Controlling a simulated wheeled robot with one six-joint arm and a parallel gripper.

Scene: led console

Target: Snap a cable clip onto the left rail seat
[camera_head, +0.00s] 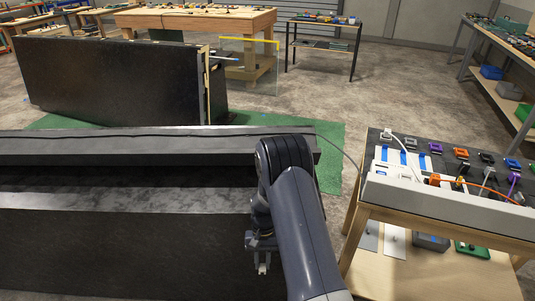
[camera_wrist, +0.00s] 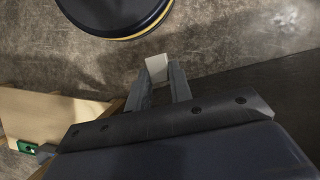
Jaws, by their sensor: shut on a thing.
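My gripper (camera_head: 262,268) hangs low in front of the dark console (camera_head: 110,250), fingers pointing down. It is shut on a small pale cable clip, which shows between the fingertips in the wrist view (camera_wrist: 156,68). The gripper (camera_wrist: 158,84) hides part of the clip, and its exact shape is too small to tell. A long dark rail-like beam (camera_head: 120,145) runs across the console top behind my arm. I cannot make out which part is the left rail seat; my arm covers some of the console's right end.
A wooden cart (camera_head: 455,215) at right carries several coloured clips and cables on a dark board (camera_head: 485,160). A thin cable runs near the console's right end. A dark panel (camera_head: 110,80) stands behind. Floor shows between console and cart.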

